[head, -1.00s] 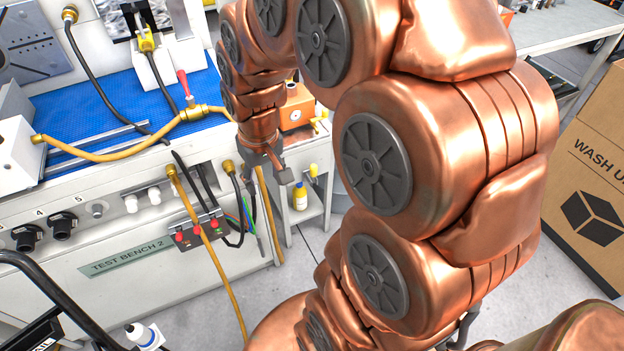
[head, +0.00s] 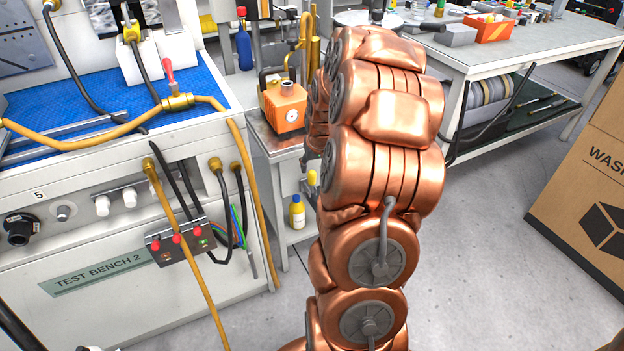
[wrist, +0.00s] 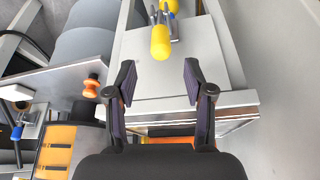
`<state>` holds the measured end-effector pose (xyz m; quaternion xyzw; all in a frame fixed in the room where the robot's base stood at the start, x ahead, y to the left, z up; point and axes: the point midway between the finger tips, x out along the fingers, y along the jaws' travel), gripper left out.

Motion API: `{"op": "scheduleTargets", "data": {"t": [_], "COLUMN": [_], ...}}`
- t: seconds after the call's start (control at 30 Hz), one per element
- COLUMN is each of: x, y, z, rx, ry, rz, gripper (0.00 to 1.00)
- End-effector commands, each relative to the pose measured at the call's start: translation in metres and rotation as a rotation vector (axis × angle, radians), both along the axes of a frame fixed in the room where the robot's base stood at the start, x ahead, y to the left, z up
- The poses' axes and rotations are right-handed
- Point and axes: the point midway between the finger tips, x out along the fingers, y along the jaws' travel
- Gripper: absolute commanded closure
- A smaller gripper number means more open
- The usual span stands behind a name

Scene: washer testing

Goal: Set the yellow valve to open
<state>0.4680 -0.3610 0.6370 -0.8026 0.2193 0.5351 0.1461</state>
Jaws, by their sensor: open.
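In the wrist view my gripper (wrist: 160,74) is open and empty, its two dark fingers spread apart. A rounded yellow handle (wrist: 160,43) on grey metal fittings lies ahead, in line with the gap between the fingers, not gripped. In the head view my arm hides the gripper. A small yellow-topped grey fitting (head: 311,179) shows just left of my arm, beside the cart; I cannot tell for sure that it is the same handle. Another yellow-handled valve (head: 132,31) stands at the back of the blue-topped test bench (head: 95,286).
A red-handled valve (head: 177,101) sits on the yellow hose along the bench. The cart (head: 278,147) carries an orange box (head: 287,109), with a yellow bottle (head: 297,214) below. A grey table (head: 540,45) stands behind and a cardboard box (head: 590,180) at right. Floor between is clear.

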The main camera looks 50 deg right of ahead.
Motion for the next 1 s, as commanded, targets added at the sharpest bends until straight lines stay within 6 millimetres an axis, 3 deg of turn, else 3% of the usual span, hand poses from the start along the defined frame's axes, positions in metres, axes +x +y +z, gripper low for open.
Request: {"op": "scheduleTargets", "data": {"t": [0.6,0.97,1.0], "x": [0.022,0.024,0.024], "y": [-0.011,-0.013,-0.013], "z": [-0.064,-0.068,-0.068], "rx": [0.004,0.003,0.003], "ry": [0.004,0.002,0.002], "rz": [0.002,0.002,0.002], "gripper": [0.47,0.47,0.52]}}
